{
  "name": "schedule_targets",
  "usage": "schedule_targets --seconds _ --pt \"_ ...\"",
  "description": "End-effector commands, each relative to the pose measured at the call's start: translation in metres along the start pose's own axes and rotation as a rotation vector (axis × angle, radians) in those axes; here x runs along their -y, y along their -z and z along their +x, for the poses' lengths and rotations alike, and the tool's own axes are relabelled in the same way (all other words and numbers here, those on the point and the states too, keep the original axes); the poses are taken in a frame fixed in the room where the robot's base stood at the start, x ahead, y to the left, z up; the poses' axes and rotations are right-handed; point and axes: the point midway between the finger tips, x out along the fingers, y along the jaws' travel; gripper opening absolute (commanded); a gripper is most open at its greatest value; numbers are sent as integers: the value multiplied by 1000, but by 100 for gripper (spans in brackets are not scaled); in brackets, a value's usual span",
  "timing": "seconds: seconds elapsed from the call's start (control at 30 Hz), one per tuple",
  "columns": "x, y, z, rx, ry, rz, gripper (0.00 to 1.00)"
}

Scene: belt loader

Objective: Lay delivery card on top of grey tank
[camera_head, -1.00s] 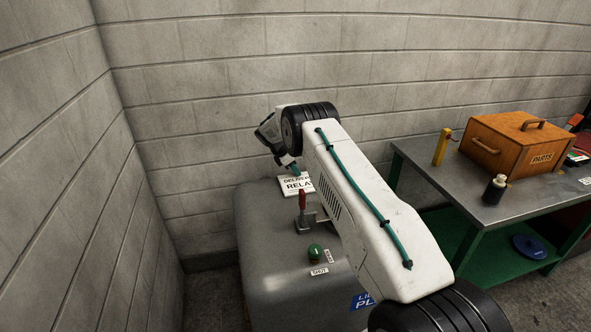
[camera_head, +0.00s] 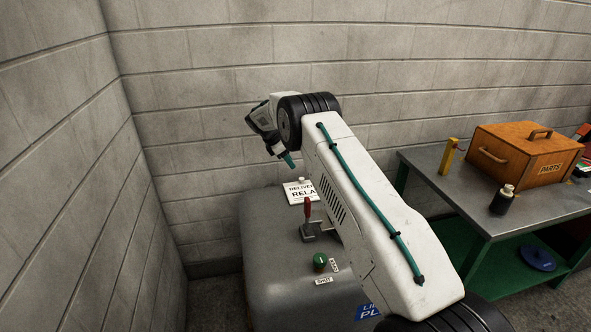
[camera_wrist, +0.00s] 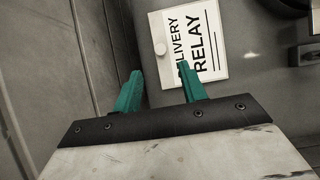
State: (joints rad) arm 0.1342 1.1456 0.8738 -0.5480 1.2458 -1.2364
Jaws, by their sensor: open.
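The delivery card (camera_head: 299,193) is white with black lettering and lies flat on top of the grey tank (camera_head: 265,240), near its back edge. In the wrist view the card (camera_wrist: 208,60) shows "DELIVERY RELAY" and a small round white knob at its edge. My gripper (camera_wrist: 160,85) has green fingers that stand apart with nothing between them. In the head view its fingertip (camera_head: 290,161) is above the card, clear of it. My arm hides part of the tank's right side.
A red-handled lever (camera_head: 308,212) and a green knob (camera_head: 320,261) stand on the tank in front of the card. To the right, a metal bench (camera_head: 440,178) holds an orange parts box (camera_head: 525,157), a yellow post and a dark bottle. Block walls are close at left and behind.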

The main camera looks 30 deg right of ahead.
Motion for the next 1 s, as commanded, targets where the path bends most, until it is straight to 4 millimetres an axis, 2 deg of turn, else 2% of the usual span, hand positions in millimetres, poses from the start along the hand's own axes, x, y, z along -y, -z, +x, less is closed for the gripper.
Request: schedule_targets --seconds 0.17,0.27,0.37,0.47,0.5,0.57,0.7,0.87,1.0 --pt "1 -1 -19 -1 0 3 42" --pt "5 -7 -38 -11 -5 29 42" --pt "19 -19 -74 -35 -11 90 42" --pt "44 -36 -121 -71 -15 180 42" --pt "57 -43 -140 -87 -15 219 42" --pt "78 -53 -166 -110 -13 277 42" --pt "133 -73 -220 -166 -6 410 42" --pt "207 -93 -269 -230 11 562 42" --pt "278 -106 -299 -286 33 692 42"
